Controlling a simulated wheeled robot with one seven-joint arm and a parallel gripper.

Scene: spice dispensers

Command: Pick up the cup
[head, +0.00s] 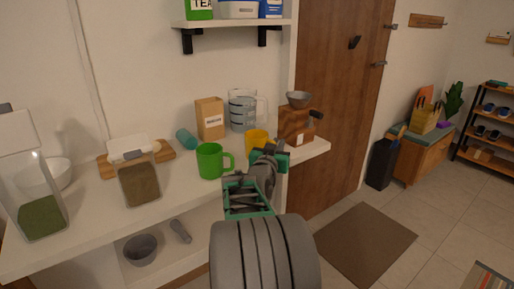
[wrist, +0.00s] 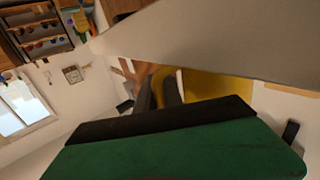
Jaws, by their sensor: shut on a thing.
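A yellow cup (head: 256,138) is at the right part of the white counter, partly hidden behind my gripper (head: 270,154). In the wrist view the yellow cup (wrist: 215,98) fills the area beside my dark fingers, with its upper part cut off by a pale surface. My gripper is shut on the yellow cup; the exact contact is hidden. I cannot tell whether the cup is clear of the counter. A green cup (head: 209,161) stands upright to the left, apart from my gripper, its handle facing right.
A wooden grinder (head: 296,126) stands close on the right. A measuring jug (head: 242,112) and a paper bag (head: 210,119) stand behind. A brown spice dispenser (head: 140,186) and a green-filled one (head: 40,215) are on the left. A shelf (head: 230,22) hangs above.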

